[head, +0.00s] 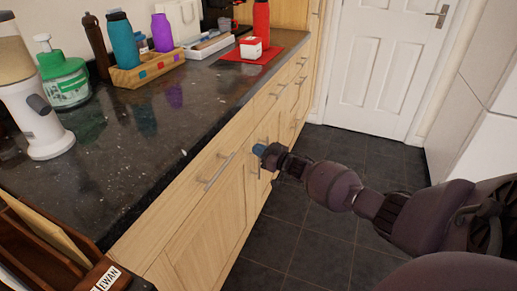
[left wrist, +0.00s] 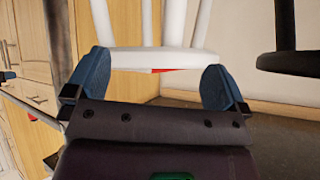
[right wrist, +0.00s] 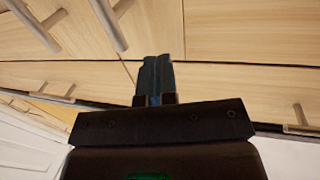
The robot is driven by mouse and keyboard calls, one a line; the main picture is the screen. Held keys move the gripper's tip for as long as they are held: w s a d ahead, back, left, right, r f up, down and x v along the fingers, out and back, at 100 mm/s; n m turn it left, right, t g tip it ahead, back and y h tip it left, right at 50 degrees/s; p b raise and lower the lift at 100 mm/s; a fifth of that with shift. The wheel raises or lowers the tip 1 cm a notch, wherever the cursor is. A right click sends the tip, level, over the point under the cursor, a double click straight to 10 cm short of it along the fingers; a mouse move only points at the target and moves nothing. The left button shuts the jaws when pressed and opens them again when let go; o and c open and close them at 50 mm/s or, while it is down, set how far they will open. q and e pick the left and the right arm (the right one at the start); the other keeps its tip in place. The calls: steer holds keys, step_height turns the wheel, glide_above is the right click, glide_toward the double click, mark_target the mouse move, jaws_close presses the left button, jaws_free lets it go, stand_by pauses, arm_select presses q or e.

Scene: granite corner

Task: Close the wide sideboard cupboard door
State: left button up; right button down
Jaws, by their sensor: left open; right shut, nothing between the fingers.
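The sideboard (head: 190,240) has pale wooden doors and drawers with bar handles under a dark granite top. A wide cupboard door (head: 212,226) is on its front, left of my right gripper; it looks near flush, but I cannot tell if a gap remains. My right gripper (head: 262,150) is shut and empty at the sideboard front, close to a bar handle. In the right wrist view its blue fingers (right wrist: 156,78) are together before wooden panels (right wrist: 240,80); contact is unclear. My left gripper (left wrist: 152,85) is open, with a white barred object (left wrist: 155,58) beyond its fingers.
The granite top (head: 130,125) carries a green-lidded jar (head: 62,80), a wooden bottle holder (head: 150,68) and a red mat (head: 232,57). Dark floor tiles (head: 300,225) are clear right of the sideboard. A white door (head: 385,65) stands at the far end.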

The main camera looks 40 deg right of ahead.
arm_select(q)
steer(key=shift+s+n+p, duration=0.3)
steer(key=shift+s+p, duration=0.45)
steer(key=shift+p, duration=0.1)
arm_select(e)
steer(key=s+d, duration=0.5)
steer(key=s, duration=0.5)
steer(key=shift+d+f, duration=0.15)
steer(key=shift+s, duration=0.15)
